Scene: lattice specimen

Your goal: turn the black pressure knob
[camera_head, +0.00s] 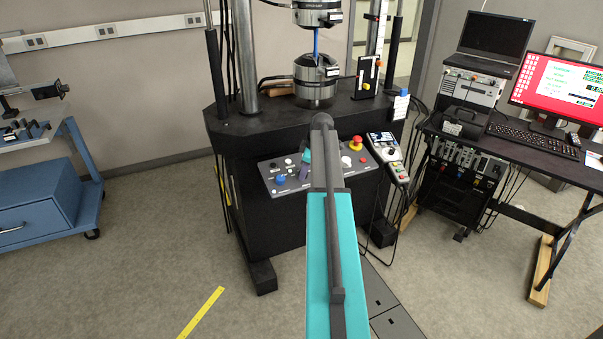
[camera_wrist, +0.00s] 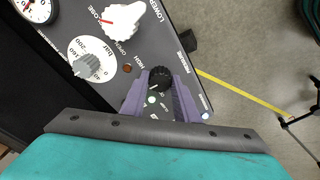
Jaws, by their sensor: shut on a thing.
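The black knob (camera_wrist: 160,76) sits on the grey control panel (camera_wrist: 150,45) in the wrist view, with small markings and a pale green dot close by. My gripper (camera_wrist: 161,84) has its two purple fingers on either side of the knob, shut on it. In the head view my teal arm reaches to the panel (camera_head: 268,168) on the front of the black testing machine. A purple finger (camera_head: 305,167) shows beside the arm there, but the black knob is hidden.
A white knob (camera_wrist: 122,20), a grey knob on a white dial (camera_wrist: 90,62) and a gauge (camera_wrist: 34,8) are on the panel. A red emergency button (camera_head: 356,142) and a hand pendant (camera_head: 388,152) are to the right. Open floor lies left.

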